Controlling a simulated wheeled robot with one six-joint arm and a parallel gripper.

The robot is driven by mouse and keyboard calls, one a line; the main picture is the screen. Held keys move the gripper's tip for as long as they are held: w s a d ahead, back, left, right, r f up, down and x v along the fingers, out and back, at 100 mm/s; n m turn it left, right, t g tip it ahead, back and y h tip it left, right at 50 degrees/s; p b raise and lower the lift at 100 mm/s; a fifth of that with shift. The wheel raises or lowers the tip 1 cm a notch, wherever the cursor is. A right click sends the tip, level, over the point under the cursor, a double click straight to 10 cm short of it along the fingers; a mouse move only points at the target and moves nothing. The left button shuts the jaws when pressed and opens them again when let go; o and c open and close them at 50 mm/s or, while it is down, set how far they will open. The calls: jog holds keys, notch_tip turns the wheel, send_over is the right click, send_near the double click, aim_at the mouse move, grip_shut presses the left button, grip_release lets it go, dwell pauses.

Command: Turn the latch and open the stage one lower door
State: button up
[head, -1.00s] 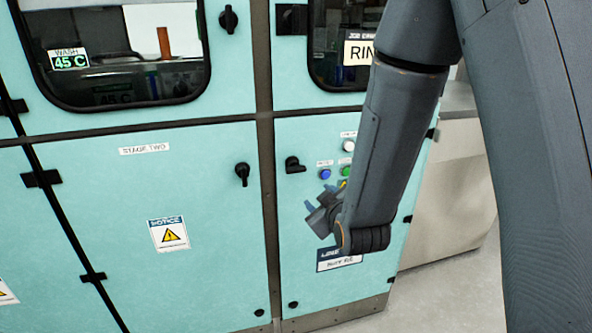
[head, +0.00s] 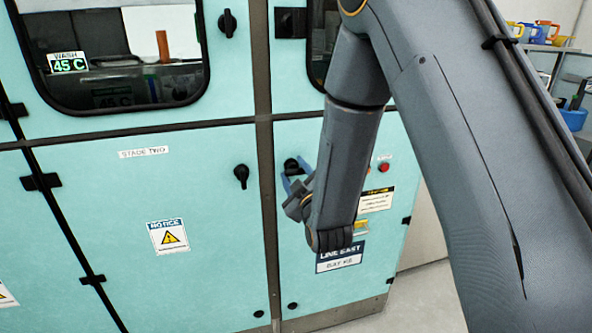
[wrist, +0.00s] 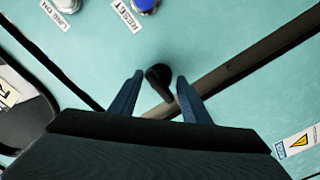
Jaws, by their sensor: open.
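My gripper (head: 303,172) is open, its blue fingers at the black latch (head: 292,165) near the left edge of the narrow turquoise lower door (head: 296,235). In the wrist view the latch knob (wrist: 158,75) shows between the two fingertips (wrist: 160,80); contact cannot be told. That door looks shut. A "LINE EAST" sign (head: 341,257) is on it; no "stage one" label is readable. Left of it is a shut lower door labelled "STAGE TWO" (head: 143,152), with its own black latch (head: 241,174).
A dark post (head: 266,200) separates the two lower doors. Push buttons, including a red one (head: 384,167), sit on the right panel, partly hidden by my arm. White and blue buttons (wrist: 146,4) show in the wrist view. Bare floor (head: 420,300) lies at the lower right.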

jog(key=shift+w+a, duration=0.1)
jog(key=shift+w, duration=0.3)
